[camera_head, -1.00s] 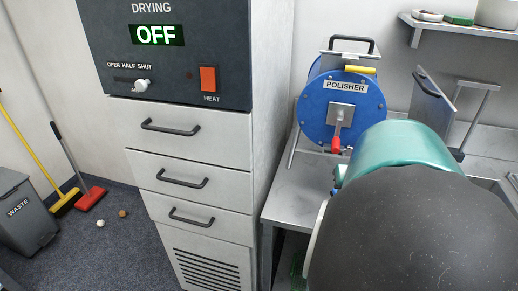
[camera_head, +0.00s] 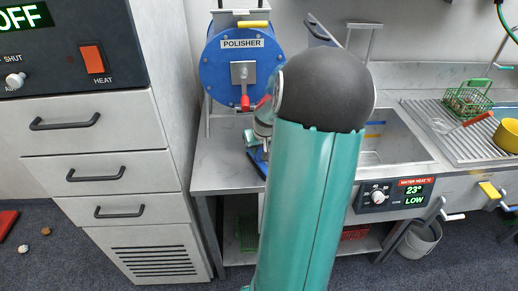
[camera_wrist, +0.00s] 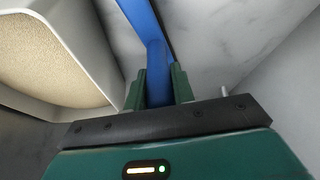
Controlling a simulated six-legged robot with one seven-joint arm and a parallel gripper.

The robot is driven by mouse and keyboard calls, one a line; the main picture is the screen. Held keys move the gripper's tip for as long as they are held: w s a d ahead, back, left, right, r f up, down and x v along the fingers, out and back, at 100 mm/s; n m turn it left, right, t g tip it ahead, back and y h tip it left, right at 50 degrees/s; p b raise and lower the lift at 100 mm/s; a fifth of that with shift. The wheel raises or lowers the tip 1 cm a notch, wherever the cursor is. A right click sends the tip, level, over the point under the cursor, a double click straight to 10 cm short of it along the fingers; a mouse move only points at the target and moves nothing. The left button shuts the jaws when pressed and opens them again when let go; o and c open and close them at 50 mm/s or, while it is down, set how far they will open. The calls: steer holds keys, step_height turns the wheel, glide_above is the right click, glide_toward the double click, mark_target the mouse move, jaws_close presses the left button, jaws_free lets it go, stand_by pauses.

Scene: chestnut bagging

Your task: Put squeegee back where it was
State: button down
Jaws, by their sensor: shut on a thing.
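My gripper (camera_wrist: 158,84) is shut on the blue handle of the squeegee (camera_wrist: 153,48) in the wrist view. The handle runs up between the two green fingers to a long blue bar at the top, cut off by the picture edge. In the head view a blue piece (camera_head: 257,161), which looks like part of the squeegee, shows low by the left side of my arm, over the metal counter in front of the polisher. Most of my gripper is hidden behind my arm there. I cannot tell whether the squeegee touches the counter.
The polisher (camera_head: 222,80) stands on the counter (camera_head: 213,172) behind my arm. The drying cabinet (camera_head: 105,150) is at left. At right are the sink (camera_head: 405,150), the water heat panel (camera_head: 400,193) and a green basket (camera_head: 467,101). A pale, tan-lined thing (camera_wrist: 45,55) lies close left in the wrist view.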

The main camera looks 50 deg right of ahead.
steer(key=shift+f, duration=0.3)
steer(key=c, duration=1.2)
jaws_free()
steer(key=v, duration=1.2)
steer(key=shift+w+r, duration=0.1)
steer(key=shift+r, duration=0.05)
